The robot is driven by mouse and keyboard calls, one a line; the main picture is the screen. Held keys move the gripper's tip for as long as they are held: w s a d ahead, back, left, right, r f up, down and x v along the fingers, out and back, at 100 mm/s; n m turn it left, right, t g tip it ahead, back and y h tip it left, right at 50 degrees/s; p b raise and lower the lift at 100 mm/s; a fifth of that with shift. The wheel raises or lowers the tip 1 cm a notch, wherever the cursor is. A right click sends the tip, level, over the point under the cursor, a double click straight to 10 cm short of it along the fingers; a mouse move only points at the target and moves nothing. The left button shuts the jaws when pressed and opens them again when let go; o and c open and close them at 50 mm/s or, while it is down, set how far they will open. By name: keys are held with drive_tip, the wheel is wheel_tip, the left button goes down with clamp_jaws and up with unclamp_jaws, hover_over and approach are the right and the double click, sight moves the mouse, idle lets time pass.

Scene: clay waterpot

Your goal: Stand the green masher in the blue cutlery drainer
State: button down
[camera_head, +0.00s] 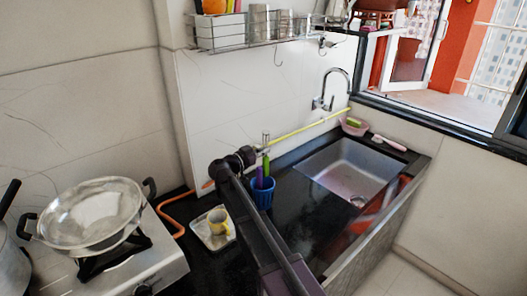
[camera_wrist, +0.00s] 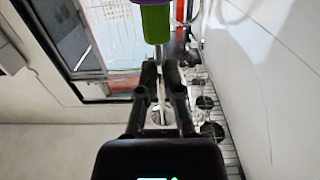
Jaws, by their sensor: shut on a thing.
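The blue cutlery drainer (camera_head: 262,197) stands on the dark counter left of the sink. My gripper (camera_head: 261,150) is above it, shut on the metal shaft of the green masher. The masher's green handle (camera_head: 266,163) points down at the drainer's mouth; it also shows in the wrist view (camera_wrist: 155,25), beyond my fingertips (camera_wrist: 160,74). A purple piece (camera_head: 259,171) shows beside the green handle at the drainer; I cannot tell if it is another utensil. How far the handle's lower end is inside the drainer is hidden.
A pan (camera_head: 92,212) sits on the stove (camera_head: 150,262). A wall rack (camera_head: 250,42) hangs above.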

sight(265, 168)
drive_tip(key=shift+f+b, duration=2.8)
drive_tip(key=shift+f, duration=0.2)
drive_tip(key=shift+s+f+b, duration=0.35)
drive_tip(key=shift+s+b, duration=0.05)
drive_tip(key=shift+b, duration=0.35)
drive_tip(key=shift+s+d+b, duration=0.1)
drive_tip(key=shift+s+b, duration=0.1)
drive_tip(key=shift+b, duration=0.45)
drive_tip(key=shift+w+d+b, duration=0.1)
drive_tip(key=shift+w+b, duration=0.05)
drive_tip(key=shift+b, duration=0.15)
drive_tip(key=c, duration=0.7)
unclamp_jaws()
drive_tip(key=shift+w+r, duration=0.1)
drive_tip(key=shift+r, duration=0.05)
